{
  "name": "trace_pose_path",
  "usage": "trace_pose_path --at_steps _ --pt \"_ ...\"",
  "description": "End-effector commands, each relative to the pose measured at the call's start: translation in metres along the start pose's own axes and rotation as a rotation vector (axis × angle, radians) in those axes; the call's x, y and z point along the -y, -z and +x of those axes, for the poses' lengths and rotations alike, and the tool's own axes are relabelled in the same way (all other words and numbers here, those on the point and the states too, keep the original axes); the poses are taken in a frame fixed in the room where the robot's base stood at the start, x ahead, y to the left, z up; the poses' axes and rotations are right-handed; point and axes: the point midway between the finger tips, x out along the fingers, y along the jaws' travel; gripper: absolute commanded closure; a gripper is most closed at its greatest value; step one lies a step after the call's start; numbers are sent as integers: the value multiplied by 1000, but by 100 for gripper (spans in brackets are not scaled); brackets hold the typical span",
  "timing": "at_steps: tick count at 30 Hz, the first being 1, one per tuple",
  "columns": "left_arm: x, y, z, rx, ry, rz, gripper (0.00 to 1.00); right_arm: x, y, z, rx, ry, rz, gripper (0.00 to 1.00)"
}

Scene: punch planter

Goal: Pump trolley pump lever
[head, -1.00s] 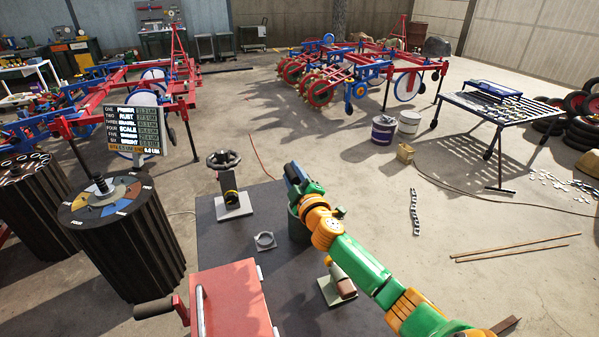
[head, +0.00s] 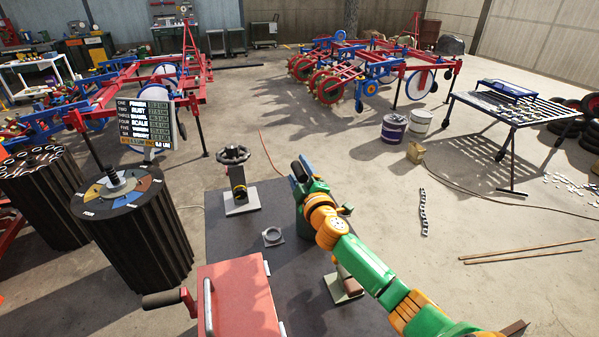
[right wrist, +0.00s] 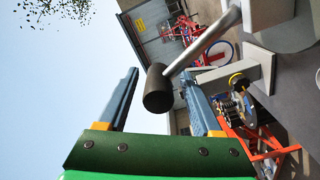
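A lever with a black cylindrical grip (right wrist: 158,88) on a grey rod (right wrist: 203,42) shows in the right wrist view. My right gripper (right wrist: 162,105) is open, its two blue-grey fingers apart. The black grip appears in the gap between them, nearer the right finger; I cannot tell whether it touches. In the head view my right gripper (head: 300,172) is at the middle, above the dark mat, and the lever cannot be made out there. My left gripper is not in view.
A handwheel stand (head: 240,200) is left of my right gripper. A red box (head: 238,300) with a silver handle is at front. A dark ribbed drum (head: 145,240) with a coloured top stands left. Pails (head: 394,128) and a slatted table (head: 510,108) stand right. Floor between is mostly clear.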

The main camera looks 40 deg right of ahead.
Motion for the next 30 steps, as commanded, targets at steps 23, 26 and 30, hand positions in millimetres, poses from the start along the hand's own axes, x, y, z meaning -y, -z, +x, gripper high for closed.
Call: trace_pose_path --at_steps 23,26,30 --pt "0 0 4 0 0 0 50 0 0 -70 0 0 0 33" --pt "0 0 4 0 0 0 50 0 0 -71 0 0 1 33" --pt "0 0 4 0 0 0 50 0 0 -71 0 0 1 33"
